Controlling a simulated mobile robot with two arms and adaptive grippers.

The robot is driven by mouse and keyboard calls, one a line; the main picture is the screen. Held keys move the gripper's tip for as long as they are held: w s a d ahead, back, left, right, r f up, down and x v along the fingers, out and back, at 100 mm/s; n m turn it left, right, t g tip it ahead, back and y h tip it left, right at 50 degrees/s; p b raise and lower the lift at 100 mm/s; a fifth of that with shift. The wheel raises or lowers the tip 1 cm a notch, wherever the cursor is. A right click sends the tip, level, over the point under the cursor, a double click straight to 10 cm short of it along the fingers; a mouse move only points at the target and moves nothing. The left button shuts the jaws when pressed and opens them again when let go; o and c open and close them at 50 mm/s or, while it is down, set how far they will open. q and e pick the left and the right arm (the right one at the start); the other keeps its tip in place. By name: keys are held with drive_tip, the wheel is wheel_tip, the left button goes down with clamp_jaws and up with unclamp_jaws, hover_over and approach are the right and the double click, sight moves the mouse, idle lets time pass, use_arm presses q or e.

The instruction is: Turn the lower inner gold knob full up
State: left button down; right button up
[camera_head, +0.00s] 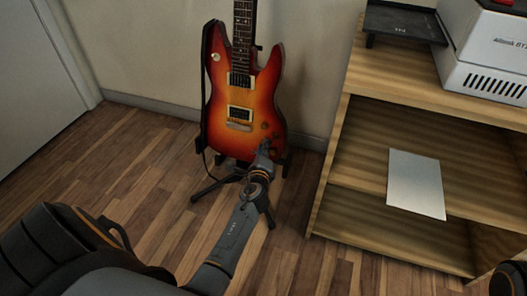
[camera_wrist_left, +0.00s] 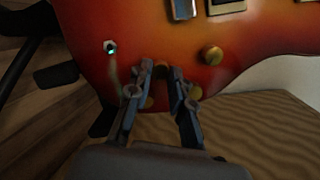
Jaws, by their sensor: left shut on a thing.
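The sunburst electric guitar (camera_head: 243,105) stands upright on a floor stand against the wall. Its lower body fills the top of the left wrist view (camera_wrist_left: 140,25). Another gold knob (camera_wrist_left: 211,55) is clear to the right. In the head view my left gripper (camera_head: 263,157) reaches the guitar's lower right body.
A wooden shelf unit (camera_head: 337,140) stands to the right, with a white sheet (camera_head: 416,184) inside. Wood floor is clear at left.

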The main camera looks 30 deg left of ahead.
use_arm(q)
drive_tip(key=shift+m, duration=0.5)
drive_tip(key=c, duration=1.5)
unclamp_jaws()
drive_tip(key=shift+o, duration=0.2)
drive_tip(key=v, duration=1.2)
drive_tip(key=shift+f, duration=0.15)
